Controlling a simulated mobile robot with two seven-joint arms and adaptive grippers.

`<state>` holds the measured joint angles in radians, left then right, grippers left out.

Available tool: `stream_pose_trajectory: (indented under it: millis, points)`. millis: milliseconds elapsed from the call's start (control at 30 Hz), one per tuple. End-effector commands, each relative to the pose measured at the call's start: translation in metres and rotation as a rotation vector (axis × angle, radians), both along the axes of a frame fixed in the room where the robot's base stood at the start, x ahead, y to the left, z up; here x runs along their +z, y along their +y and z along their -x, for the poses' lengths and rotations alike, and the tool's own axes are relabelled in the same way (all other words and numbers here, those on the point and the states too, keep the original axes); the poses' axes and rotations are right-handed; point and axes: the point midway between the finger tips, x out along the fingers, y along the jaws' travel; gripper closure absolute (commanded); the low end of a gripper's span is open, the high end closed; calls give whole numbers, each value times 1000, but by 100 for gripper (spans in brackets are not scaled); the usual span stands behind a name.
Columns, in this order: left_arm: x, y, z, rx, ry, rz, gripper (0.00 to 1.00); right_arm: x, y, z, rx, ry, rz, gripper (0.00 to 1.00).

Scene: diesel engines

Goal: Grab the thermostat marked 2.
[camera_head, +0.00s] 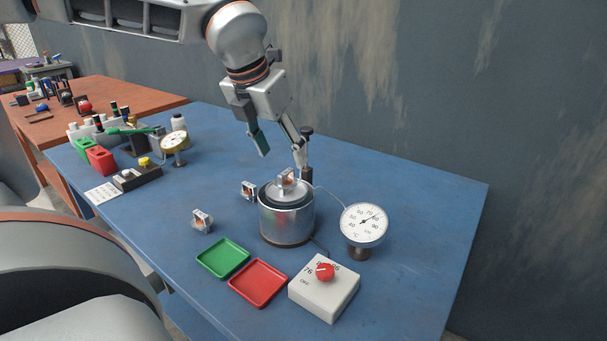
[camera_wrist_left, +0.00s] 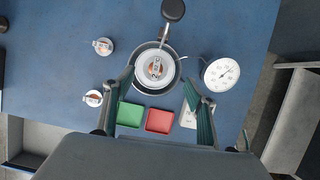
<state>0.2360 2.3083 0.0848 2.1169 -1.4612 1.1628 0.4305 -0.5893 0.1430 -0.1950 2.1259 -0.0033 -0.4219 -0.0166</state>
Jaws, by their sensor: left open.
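A small thermostat (camera_head: 287,180) sits on the lid-like top of the metal pot (camera_head: 287,218). In the left wrist view this thermostat (camera_wrist_left: 155,69) seems to carry a 2, but the mark is small. Two other thermostats stand on the blue table left of the pot, one farther back (camera_head: 248,190) and one nearer (camera_head: 202,220); their marks are too small to read. My left gripper (camera_head: 281,150) is open and empty above the pot, its fingers apart and pointing down. My right gripper is not in view.
A dial thermometer (camera_head: 363,226) stands right of the pot. A green tray (camera_head: 223,258), a red tray (camera_head: 258,283) and a white box with a red knob (camera_head: 323,290) lie in front. A black-topped post (camera_head: 306,158) rises behind the pot. The table's right side is clear.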

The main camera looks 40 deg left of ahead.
Motion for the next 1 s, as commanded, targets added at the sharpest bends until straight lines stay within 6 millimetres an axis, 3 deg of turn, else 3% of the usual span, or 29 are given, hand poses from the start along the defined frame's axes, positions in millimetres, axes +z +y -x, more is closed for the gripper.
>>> stream_pose_trajectory:
  millis: [367, 700, 933, 1000]
  points:
    - [-31, 4, -11, 1, 4, 1, 44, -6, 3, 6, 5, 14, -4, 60]
    - [-73, 12, -26, -1, 6, 1, 44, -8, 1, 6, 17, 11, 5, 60]
    - [-72, 12, -27, 0, 2, 1, 44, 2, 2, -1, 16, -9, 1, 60]
    - [-72, 12, -27, 0, 2, 1, 59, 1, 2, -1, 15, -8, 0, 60]
